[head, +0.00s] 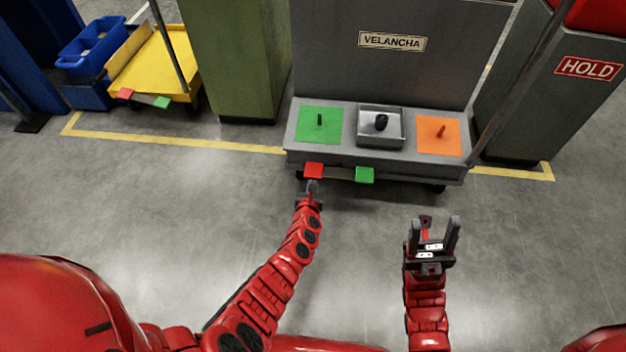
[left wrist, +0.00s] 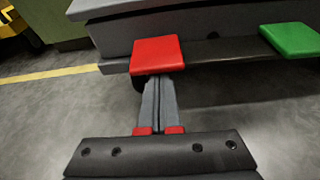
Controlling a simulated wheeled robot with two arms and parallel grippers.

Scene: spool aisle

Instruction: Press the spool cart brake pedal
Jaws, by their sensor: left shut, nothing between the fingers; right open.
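The grey spool cart (head: 395,178) stands ahead, with a red pedal (head: 314,170) and a green pedal (head: 364,174) on a dark bar along its lower front. My left gripper (head: 312,186) is shut and empty, with its tips at the front edge of the red pedal. In the left wrist view the red pedal (left wrist: 157,54) is right at the fingertips (left wrist: 158,82), and the green pedal (left wrist: 292,40) is to the right. I cannot tell whether the tips touch the red pedal. My right gripper (head: 437,232) is open and empty, in front of the cart's right half.
The cart top has a green pad (head: 333,131), a grey tray (head: 366,146) and an orange pad (head: 424,147). A yellow cart (head: 153,70) with its own pedals stands back left. A green cabinet (head: 236,55) and a HOLD bin (head: 560,100) flank the cart. The floor in front is clear.

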